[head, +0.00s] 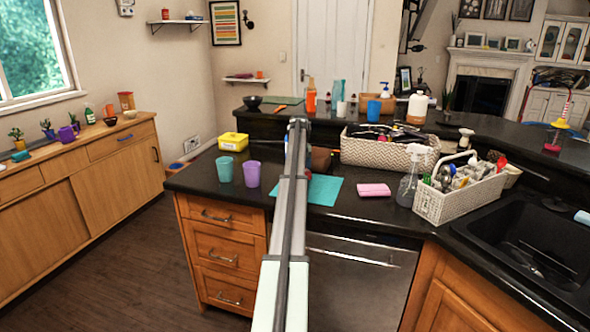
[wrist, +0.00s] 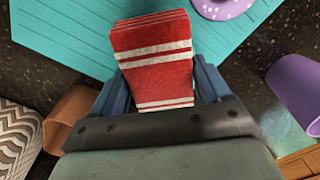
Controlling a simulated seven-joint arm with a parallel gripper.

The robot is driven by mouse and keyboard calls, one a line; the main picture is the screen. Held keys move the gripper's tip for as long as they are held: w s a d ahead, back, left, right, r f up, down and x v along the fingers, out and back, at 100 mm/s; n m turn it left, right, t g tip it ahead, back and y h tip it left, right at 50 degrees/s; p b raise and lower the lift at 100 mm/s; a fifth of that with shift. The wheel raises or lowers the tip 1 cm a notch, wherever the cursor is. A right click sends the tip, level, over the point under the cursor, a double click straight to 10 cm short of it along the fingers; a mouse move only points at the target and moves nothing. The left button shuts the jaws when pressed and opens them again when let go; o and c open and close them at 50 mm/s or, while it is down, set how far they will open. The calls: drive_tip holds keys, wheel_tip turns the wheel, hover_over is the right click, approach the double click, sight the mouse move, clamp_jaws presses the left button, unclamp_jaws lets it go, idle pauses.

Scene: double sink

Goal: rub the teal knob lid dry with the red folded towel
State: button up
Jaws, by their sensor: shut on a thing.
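The red folded towel (wrist: 152,60) with white stripes is held between the blue fingers of my gripper (wrist: 153,84) in the wrist view. Its layered end points toward the teal mat (wrist: 75,30), which also shows in the head view (head: 325,189). A purple round thing with pale spots (wrist: 224,8) lies on the mat, cut off by the top edge of the wrist view. I cannot make out a teal knob lid in either view. In the head view my arm hides my gripper, the towel and part of the mat.
A purple cup (head: 251,174) and a teal cup (head: 225,169) stand left of the arm. A brown block (head: 321,159) and a woven basket (head: 385,153) are to the right. A pink sponge (head: 373,190) lies near the front edge, with a spray bottle (head: 408,180) beside it.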

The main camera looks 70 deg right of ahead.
drive_tip(key=shift+s, duration=0.8)
drive_tip(key=shift+w, duration=2.25)
drive_tip(key=shift+w+r, duration=0.1)
drive_tip(key=shift+r, duration=3.95)
drive_tip(key=shift+m, duration=0.3)
